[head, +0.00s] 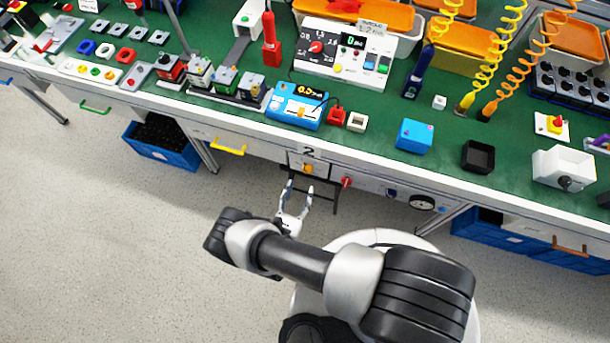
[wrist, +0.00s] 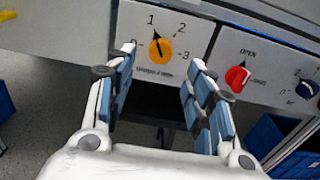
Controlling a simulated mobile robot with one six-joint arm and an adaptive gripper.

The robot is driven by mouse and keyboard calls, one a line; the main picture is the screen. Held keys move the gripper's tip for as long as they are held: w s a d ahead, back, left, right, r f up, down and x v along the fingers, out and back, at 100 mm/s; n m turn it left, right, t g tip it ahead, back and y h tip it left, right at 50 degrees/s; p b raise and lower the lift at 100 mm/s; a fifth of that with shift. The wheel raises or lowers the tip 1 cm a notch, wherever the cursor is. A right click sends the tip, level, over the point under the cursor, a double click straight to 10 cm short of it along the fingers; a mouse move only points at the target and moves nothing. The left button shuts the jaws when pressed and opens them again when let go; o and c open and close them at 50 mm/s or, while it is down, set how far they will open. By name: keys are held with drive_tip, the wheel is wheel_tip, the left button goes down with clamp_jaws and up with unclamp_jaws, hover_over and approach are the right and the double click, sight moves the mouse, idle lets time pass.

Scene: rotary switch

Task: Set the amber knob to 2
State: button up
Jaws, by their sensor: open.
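The amber knob (wrist: 161,50) sits on a white dial plate (wrist: 190,62) with marks 0, 1, 2 and 3 on the bench front. Its black pointer leans up and left, at about the 1. In the head view the knob (head: 308,169) is small, below the bench edge, under a black figure 2 (head: 308,152). My gripper (head: 300,190) is open and empty in front of the plate. In the wrist view its two blue-padded fingers (wrist: 158,75) stand left and right of the knob, apart from it.
A red knob (wrist: 237,77) is on the panel just right of the plate, and a dark blue knob (wrist: 306,89) farther right. A yellow drawer handle (head: 229,150) is to the left. The green bench top (head: 350,135) is crowded above.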

sight(306, 172)
drive_tip(key=x, duration=0.6)
drive_tip(key=shift+w+b, duration=0.2)
drive_tip(key=shift+b, duration=0.15)
drive_tip(key=shift+c, duration=0.5)
drive_tip(key=c, duration=1)
